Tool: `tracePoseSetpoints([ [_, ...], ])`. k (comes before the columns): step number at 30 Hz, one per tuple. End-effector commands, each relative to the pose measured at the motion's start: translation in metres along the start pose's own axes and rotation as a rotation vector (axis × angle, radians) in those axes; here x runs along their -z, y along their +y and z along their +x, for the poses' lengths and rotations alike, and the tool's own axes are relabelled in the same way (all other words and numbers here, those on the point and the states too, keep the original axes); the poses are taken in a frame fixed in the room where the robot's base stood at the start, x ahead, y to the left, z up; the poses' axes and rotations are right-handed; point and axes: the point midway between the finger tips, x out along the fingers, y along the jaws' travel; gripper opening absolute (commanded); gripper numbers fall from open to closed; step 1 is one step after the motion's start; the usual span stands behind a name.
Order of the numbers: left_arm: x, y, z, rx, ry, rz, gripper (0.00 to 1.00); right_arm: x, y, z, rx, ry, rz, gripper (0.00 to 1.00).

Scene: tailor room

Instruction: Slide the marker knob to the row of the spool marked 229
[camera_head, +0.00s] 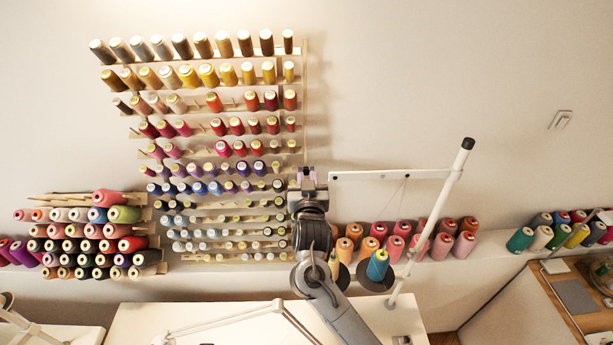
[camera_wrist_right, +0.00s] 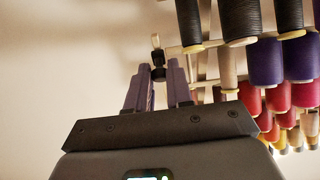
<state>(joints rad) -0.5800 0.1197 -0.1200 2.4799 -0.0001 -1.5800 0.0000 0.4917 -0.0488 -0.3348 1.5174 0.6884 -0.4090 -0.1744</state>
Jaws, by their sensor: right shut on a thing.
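The thread rack (camera_head: 304,120) hangs on the wall, with rows of coloured spools and a thin upright rail along its right edge. My right gripper (camera_head: 308,174) is at this right edge, beside the rows of purple and blue spools. In the right wrist view its purple fingers (camera_wrist_right: 158,80) are shut on the marker knob (camera_wrist_right: 158,72), a small dark piece with a pale tip above it. The spool numbers are too small to read, so I cannot tell which spool is marked 229. My left gripper is not in view.
Dark spools (camera_wrist_right: 239,20) hang close to the right of the fingers in the wrist view. A white thread stand (camera_head: 430,225) rises right of my arm. A shelf of cone spools (camera_head: 440,246) is behind it. The wall right of the rack is clear higher up.

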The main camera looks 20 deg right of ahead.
Motion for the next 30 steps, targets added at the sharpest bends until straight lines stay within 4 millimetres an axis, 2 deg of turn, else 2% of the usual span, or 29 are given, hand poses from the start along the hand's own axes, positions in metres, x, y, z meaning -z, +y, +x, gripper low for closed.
tracePoseSetpoints([
  [4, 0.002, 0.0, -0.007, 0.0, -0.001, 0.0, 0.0, 0.01, 0.0, 0.001, 0.0, 0.001, 0.001, 0.0],
  [12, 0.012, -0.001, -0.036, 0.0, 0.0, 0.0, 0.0, 0.05, 0.0, 0.004, -0.001, 0.002, 0.001, 0.0],
  [22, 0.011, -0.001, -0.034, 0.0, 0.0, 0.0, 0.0, 0.049, 0.0, 0.005, 0.0, 0.001, 0.0, 0.0],
  [23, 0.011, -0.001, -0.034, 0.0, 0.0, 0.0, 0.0, 0.049, 0.0, 0.005, 0.0, 0.001, 0.0, 0.25],
  [24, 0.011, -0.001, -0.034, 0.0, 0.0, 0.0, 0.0, 0.049, 0.0, 0.005, 0.0, 0.001, 0.0, 0.31],
  [30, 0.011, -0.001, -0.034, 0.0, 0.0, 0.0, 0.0, 0.049, 0.0, 0.005, 0.0, 0.001, 0.0, 0.31],
])
